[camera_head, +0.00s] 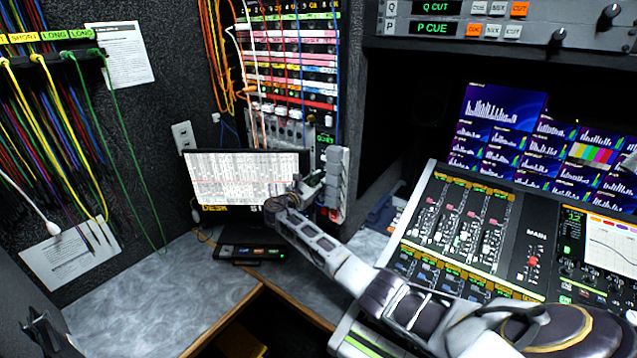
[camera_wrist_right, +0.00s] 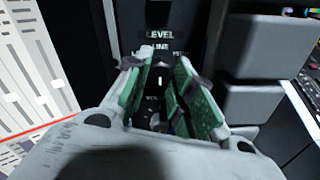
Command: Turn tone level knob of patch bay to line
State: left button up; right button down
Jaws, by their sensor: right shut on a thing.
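In the right wrist view, the tone level knob (camera_wrist_right: 159,76) is a small black knob with a white pointer line. The line looks about upright, towards the word LINE printed above it. LEVEL is printed above that; the side labels are partly hidden by the fingers. My right gripper (camera_wrist_right: 161,92) has its green-padded fingers on both sides of the knob, shut on it. In the head view my right gripper (camera_head: 312,184) is at the lower part of the patch bay (camera_head: 291,60), where it hides the knob. A dark shape at the lower left seems to be my left gripper (camera_head: 45,332); its fingers are unclear.
A monitor (camera_head: 235,178) stands just left of the right gripper. Grey blocks (camera_head: 338,178) stand close on its right. A mixing console (camera_head: 470,235) lies to the right, under my arm's side. The grey desk (camera_head: 170,290) is mostly clear at the left.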

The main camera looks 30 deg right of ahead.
pick_arm(q)
jog(key=shift+f, duration=0.2)
pick_arm(e)
jog(key=shift+m, duration=0.3)
pick_arm(q)
jog(key=w+d+f+b, duration=0.1)
jog(key=w+d+b, duration=0.2)
jog(key=w+b, duration=0.2)
jog(key=shift+w+d+t, duration=0.15)
jog(key=shift+w+t, duration=0.25)
jog(key=shift+w, duration=1.05)
pick_arm(e)
jog(key=shift+m, duration=4.1)
jog(key=c, duration=1.5)
grip_release()
